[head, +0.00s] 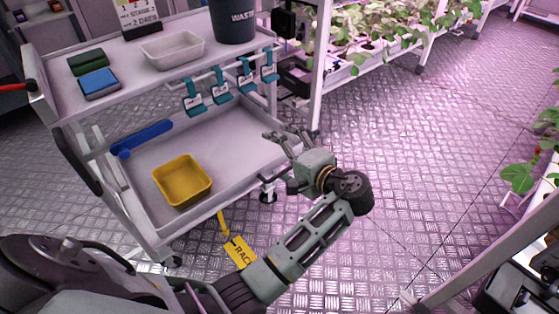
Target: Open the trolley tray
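The trolley (62,112) stands at the left of the head view with a white top shelf. Below it is a white lower tray (235,150), whose inside shows from above. I cannot tell how far the tray is slid out. It holds a yellow bin (183,181) and a long blue item (141,138). My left gripper (287,137) is at the tray's right front corner, fingers spread and pointing toward the trolley. Nothing shows between the fingers. I cannot tell whether they touch the rim. My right gripper is not in view.
The top shelf carries a white bin (172,50), a dark waste bin (233,20), a blue box (99,83) and a green item (88,62). Several teal clips (221,90) hang from a rail. A plant rack (375,50) stands behind. The metal floor (430,150) at right is clear.

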